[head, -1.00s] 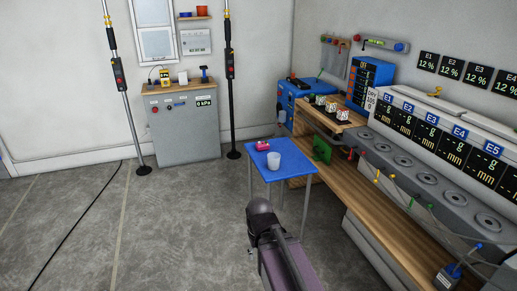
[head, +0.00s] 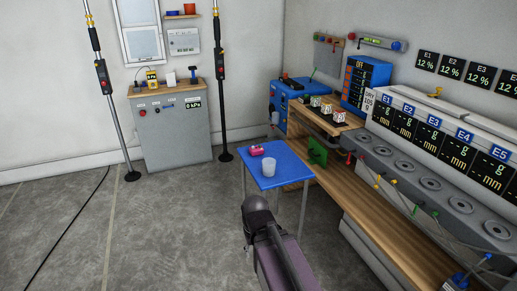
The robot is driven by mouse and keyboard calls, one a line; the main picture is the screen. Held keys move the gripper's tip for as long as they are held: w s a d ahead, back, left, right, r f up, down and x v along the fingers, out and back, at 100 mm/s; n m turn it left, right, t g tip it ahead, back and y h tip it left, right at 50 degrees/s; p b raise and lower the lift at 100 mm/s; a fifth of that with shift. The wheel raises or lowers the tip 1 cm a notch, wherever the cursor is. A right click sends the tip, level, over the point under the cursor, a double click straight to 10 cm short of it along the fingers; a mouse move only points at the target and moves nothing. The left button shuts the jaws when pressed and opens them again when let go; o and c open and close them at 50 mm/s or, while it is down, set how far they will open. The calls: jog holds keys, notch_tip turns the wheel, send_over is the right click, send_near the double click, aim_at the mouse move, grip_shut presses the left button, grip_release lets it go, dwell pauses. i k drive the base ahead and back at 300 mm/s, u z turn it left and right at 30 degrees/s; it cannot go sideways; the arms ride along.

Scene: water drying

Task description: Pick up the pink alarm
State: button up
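The pink alarm (head: 257,150) is a small pink object on the far left part of a small blue table (head: 287,172). A whitish translucent cup (head: 269,167) stands on the same table, just in front and to the right of the alarm. My arm shows at the bottom centre, in front of the table and apart from the alarm. My gripper's fingers cannot be made out in this view.
A long wooden bench (head: 345,195) with a grey machine (head: 420,185) runs along the right. A grey cabinet (head: 172,130) stands at the back wall between two upright poles. The floor left of the table is clear except for a black cable (head: 70,225).

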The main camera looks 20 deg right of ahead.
aim_at(257, 151)
jog(key=i, duration=1.4)
jog(key=u, duration=0.05)
